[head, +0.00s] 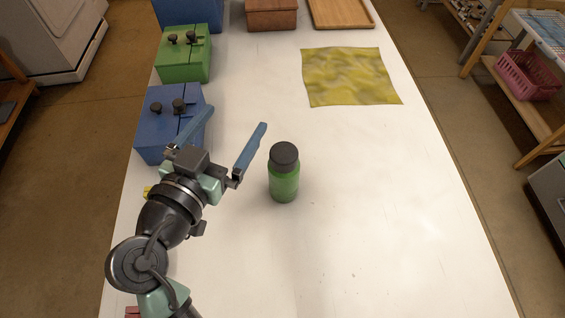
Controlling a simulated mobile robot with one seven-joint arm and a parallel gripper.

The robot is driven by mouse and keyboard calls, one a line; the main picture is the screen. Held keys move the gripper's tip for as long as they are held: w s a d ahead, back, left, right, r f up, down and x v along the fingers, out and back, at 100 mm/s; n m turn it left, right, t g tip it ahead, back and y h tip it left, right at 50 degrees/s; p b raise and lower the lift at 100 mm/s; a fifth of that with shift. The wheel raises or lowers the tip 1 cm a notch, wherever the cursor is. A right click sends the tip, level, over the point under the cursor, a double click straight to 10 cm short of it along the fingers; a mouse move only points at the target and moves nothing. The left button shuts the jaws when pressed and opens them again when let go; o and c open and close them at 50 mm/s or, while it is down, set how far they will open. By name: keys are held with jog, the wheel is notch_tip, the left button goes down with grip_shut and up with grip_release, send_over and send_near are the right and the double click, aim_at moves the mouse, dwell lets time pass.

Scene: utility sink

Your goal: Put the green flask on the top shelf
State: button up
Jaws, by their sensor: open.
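The green flask (284,183) with a black cap stands upright on the white table, near the middle of the head view. My gripper (229,122) is open, its two blue fingers spread apart and pointing up and to the right in the picture. It is to the left of the flask, and nothing shows between the fingers. The right finger is near the flask's cap in the picture, with a gap between them. A wooden shelf unit (538,122) is at the right edge; I cannot tell whether its top is the top shelf.
A blue box (158,146) with black knobs is close behind my gripper, and a green box (184,62) stands beyond it. A yellow cloth (348,77) lies flat at the back right. A pink basket (527,76) sits on the shelf unit. The table right of the flask is clear.

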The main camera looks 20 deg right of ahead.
aim_at(275, 178)
jog(key=s+f+m+g+h+b, duration=0.2)
jog(key=s+f+h+b, duration=0.2)
jog(key=s+f, duration=0.6)
jog(key=w+d, duration=0.2)
jog(key=w+d+f+p, duration=0.2)
jog(key=w+d, duration=0.1)
jog(key=shift+w+d, duration=0.3)
jog(key=shift+d, duration=0.05)
jog(key=shift+p+x, duration=0.95)
jog(key=shift+x, duration=2)
jog(key=c, duration=1.6)
jog(key=shift+r, duration=0.1)
